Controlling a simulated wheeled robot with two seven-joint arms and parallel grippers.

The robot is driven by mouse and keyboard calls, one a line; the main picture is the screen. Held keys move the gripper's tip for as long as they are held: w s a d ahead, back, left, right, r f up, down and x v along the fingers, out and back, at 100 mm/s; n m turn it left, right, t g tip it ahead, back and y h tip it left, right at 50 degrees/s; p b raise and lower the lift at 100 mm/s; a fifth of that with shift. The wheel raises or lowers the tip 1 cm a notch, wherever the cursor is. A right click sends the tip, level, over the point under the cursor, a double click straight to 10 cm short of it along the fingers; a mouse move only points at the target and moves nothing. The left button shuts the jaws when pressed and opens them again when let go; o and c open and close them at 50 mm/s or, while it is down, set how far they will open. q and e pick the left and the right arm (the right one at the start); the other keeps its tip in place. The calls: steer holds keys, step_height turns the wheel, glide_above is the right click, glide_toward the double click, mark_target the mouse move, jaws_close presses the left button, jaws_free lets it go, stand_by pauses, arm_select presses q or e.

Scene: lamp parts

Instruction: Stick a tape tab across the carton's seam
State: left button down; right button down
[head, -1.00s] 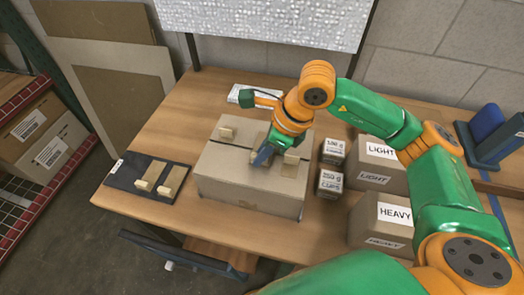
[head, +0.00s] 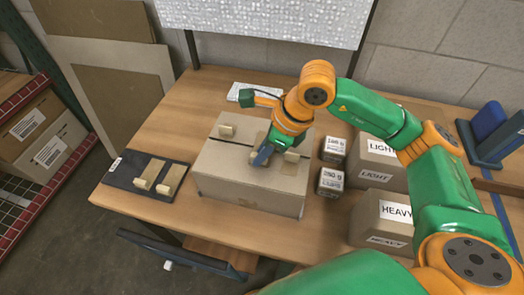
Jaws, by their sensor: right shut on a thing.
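The closed cardboard carton (head: 247,192) stands on the table, with a dark seam running across its top. Another tab (head: 290,166) lies on the right part. I cannot tell whether that tab touches the carton. Two more tabs lie on the dark mat (head: 126,179) to the left. My left gripper is not in view.
Two small labelled boxes (head: 330,181) stand right of the carton, with the LIGHT carton (head: 378,172) and HEAVY carton (head: 385,222) beyond. A white printed sheet or keyboard (head: 240,91) lies behind. A blue stand (head: 493,140) is at far right. The table between mat and carton is clear.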

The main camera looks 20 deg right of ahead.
steer(key=shift+f, duration=0.1)
stand_by(0.3)
steer(key=c, duration=0.8)
jaws_free()
steer(key=shift+o, duration=0.2)
